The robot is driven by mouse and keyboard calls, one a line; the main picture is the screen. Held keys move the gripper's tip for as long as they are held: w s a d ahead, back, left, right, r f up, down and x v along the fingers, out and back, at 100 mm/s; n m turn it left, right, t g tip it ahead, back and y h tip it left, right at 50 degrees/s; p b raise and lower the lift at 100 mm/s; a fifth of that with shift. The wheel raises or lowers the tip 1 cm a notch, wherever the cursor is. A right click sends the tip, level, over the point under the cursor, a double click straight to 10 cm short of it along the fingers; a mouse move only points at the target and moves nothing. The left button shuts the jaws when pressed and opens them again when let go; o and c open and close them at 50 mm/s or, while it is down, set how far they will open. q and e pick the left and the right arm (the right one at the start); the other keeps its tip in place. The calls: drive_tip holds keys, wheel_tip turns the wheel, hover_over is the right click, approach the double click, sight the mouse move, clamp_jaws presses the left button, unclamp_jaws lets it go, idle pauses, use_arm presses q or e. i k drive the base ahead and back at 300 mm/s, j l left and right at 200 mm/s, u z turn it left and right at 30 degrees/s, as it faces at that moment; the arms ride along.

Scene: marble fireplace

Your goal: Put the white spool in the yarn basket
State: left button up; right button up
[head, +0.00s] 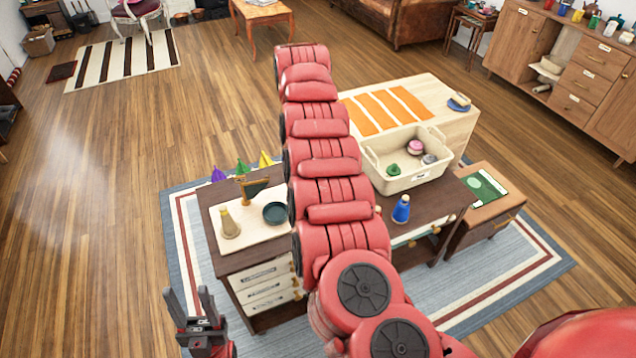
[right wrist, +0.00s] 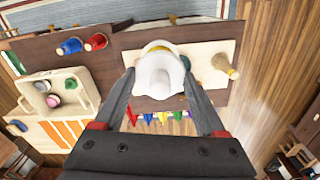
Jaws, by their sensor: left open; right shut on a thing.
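The white spool (right wrist: 160,74) is between the fingers of my right gripper (right wrist: 158,88) in the right wrist view, which is shut on it. The spool appears above the table; the exact height is hard to tell. In the head view my red right arm hides the spool and the right gripper. The yarn basket (head: 407,182) is a cream bin with handles, right of the arm, holding green, pink and grey balls; it also shows at left in the right wrist view (right wrist: 75,106). My left gripper (head: 190,305) is open and empty, low at left, apart from the table.
A blue spool (head: 401,210) stands on the dark sewing table (head: 222,264) before the basket; a red spool (right wrist: 96,41) is beside it. A tan cone spool (head: 228,223) and dark dish (head: 275,213) sit on a pale board. Small coloured flags (head: 242,168) line the back edge.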

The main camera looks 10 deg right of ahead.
sight(382, 166)
drive_tip(key=i+l, duration=0.2)
drive_tip(key=i+l+u, duration=0.15)
drive_tip(key=l, duration=0.25)
drive_tip(key=i+l, duration=0.2)
drive_tip(key=l, duration=0.15)
drive_tip(key=i+l+u, duration=0.1)
drive_tip(key=l, duration=0.2)
drive_tip(key=i+l, duration=0.2)
drive_tip(key=l, duration=0.15)
drive_tip(key=i+l+u, duration=0.15)
drive_tip(key=l, duration=0.2)
drive_tip(key=i+l, duration=0.15)
drive_tip(key=l, duration=0.2)
drive_tip(key=i+l+u, duration=0.1)
drive_tip(key=l, duration=0.3)
drive_tip(key=i, duration=0.05)
